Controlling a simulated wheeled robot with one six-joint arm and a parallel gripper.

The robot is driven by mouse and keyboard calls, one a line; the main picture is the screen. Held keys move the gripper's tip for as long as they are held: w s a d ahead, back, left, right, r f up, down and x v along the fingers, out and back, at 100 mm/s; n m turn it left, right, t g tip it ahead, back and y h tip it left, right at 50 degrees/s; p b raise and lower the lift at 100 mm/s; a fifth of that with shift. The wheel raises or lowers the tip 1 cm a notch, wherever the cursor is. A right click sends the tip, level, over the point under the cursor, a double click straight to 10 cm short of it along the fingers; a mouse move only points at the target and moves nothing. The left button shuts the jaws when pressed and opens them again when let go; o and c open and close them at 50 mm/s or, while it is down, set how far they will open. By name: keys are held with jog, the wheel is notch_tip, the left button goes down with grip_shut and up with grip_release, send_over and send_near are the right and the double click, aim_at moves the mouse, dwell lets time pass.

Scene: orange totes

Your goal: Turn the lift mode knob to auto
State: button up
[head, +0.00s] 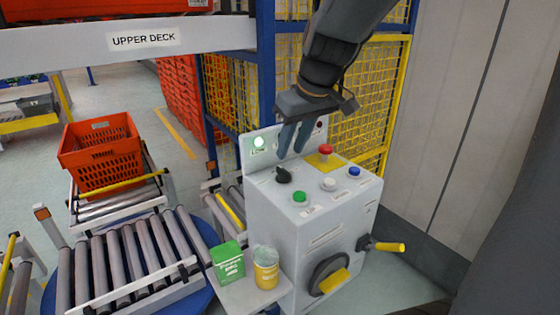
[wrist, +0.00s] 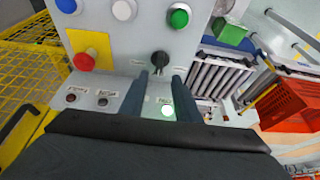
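The black rotary knob (head: 283,175) is on the left of the grey control box's sloping top (head: 262,185). It also shows in the wrist view (wrist: 159,60), near the fingertips. Its mode labels are too small to read, so I cannot tell its setting. My gripper (head: 291,152) points down above the box, behind and slightly above the knob in the head view. Its two blue-grey fingers are apart with nothing between them. In the wrist view the open fingers (wrist: 161,80) lie on either side of the line to the knob, apparently not touching it.
Near the knob are a green button (head: 299,197), a white button (head: 328,185), a blue button (head: 354,171) and a red mushroom button (head: 325,150). A lit indicator lamp (head: 259,142) is on the back panel. A green box (head: 228,262) and yellow can (head: 266,268) stand on a side shelf.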

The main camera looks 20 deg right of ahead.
aim_at(283, 169)
jog(key=shift+p+x, duration=0.5)
jog(key=shift+x, duration=3.25)
jog(key=shift+s, duration=0.1)
grip_shut()
